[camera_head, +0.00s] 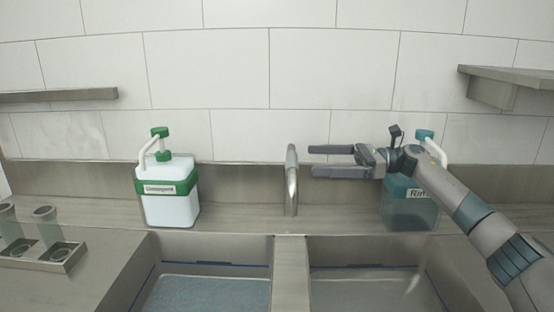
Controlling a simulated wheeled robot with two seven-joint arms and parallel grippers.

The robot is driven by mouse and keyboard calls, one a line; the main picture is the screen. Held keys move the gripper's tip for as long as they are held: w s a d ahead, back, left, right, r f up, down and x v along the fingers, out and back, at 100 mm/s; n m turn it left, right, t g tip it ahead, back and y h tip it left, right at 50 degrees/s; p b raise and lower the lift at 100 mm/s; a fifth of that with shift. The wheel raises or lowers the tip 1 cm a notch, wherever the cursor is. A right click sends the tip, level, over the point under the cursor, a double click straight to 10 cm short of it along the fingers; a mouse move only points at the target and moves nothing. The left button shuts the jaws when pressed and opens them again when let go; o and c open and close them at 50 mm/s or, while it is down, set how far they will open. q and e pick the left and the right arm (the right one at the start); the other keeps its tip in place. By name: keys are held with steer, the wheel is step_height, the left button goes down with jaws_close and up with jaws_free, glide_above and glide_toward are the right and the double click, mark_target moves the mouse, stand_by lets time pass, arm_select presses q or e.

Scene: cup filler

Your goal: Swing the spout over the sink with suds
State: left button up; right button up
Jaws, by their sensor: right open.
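The metal spout (291,182) stands upright at the back of the counter, behind the divider between two sinks. It is seen nearly end-on, so its exact heading is hard to tell. The left sink (208,247) holds bluish, speckled, sudsy-looking liquid. The right sink (360,251) holds greyish liquid without visible suds. My right gripper (313,160) is open and empty, its fingers pointing left. Its fingertips are just right of the spout's upper part, with a small gap in the picture. My left gripper is out of view.
A white detergent jug (170,208) with a green pump stands left of the spout. A teal rinse jug (408,214) stands behind my right arm, partly hidden. A rack (60,262) with glasses sits at far left. Wall shelves (60,95) and (515,76) jut out on both sides.

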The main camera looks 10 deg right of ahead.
mark_target(295, 158)
steer(key=x, duration=0.2)
steer(key=shift+a+r+p, duration=0.1)
steer(key=shift+a+p, duration=0.25)
steer(key=shift+p, duration=0.05)
steer(key=p+x, duration=0.1)
steer(key=x, duration=0.4)
steer(key=shift+w+a+p, duration=0.1)
steer(key=shift+a+p, duration=0.1)
steer(key=shift+p, duration=0.2)
steer(key=shift+p+x, duration=0.3)
steer(key=shift+x, duration=0.85)
steer(key=shift+w+a, duration=0.2)
steer(key=shift+a, duration=0.45)
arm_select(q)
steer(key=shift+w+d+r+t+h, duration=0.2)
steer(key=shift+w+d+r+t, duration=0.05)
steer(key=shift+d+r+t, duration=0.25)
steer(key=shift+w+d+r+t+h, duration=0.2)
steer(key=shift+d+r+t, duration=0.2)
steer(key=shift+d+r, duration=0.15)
arm_select(e)
steer(key=c, duration=1.4)
